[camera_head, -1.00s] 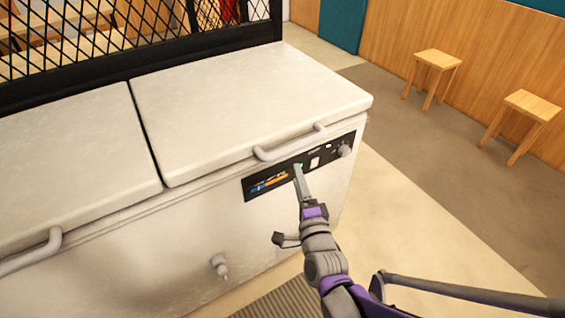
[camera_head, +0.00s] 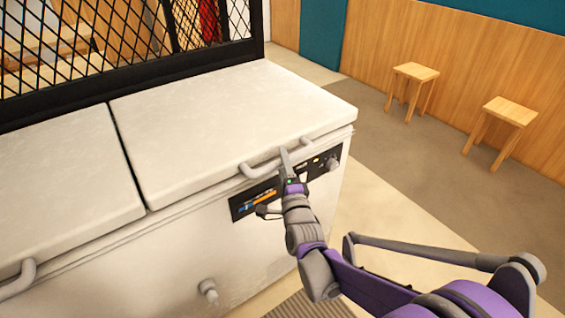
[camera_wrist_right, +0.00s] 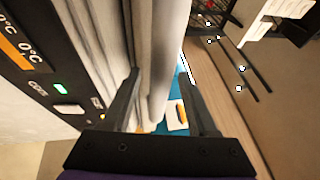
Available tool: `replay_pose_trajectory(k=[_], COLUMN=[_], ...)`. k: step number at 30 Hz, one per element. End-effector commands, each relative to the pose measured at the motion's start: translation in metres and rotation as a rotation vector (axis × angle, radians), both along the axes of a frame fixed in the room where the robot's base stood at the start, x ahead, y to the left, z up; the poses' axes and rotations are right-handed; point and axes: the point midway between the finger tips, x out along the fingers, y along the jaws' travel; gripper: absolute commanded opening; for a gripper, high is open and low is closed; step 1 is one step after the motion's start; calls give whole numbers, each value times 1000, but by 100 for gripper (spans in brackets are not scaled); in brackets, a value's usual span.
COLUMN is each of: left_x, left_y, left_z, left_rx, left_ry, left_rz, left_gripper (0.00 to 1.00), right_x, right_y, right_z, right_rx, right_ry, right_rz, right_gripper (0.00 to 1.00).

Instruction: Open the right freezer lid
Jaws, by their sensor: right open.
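The right freezer lid (camera_head: 235,120) is a white slab lying shut on the white chest freezer (camera_head: 185,250). Its grey bar handle (camera_head: 258,170) runs along the front edge, above the black control panel. My right gripper (camera_head: 285,158) is at the handle, near the middle of the bar. In the right wrist view, the handle (camera_wrist_right: 165,60) stands as a pale bar between the two open dark fingers of my right gripper (camera_wrist_right: 162,105). I cannot tell whether the fingers touch it. My left gripper is not in view.
The left freezer lid (camera_head: 65,175) is shut, with its own handle (camera_head: 18,280). A black mesh partition (camera_head: 130,40) stands behind the freezer. Two wooden stools (camera_head: 415,72) (camera_head: 510,110) are by the wooden wall. The floor right of the freezer is clear.

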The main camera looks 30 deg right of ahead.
Motion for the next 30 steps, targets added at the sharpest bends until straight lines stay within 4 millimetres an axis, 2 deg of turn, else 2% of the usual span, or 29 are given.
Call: replay_pose_trajectory(k=[7,15,17,30], left_x=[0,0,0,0], left_y=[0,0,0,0], left_z=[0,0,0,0], left_rx=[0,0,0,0], left_ry=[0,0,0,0], left_rz=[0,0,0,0], left_gripper=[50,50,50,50], right_x=[0,0,0,0], right_y=[0,0,0,0], right_z=[0,0,0,0], right_rx=[0,-1,-1,-1], right_ry=[0,0,0,0], right_rz=[0,0,0,0], right_gripper=[58,9,0,0])
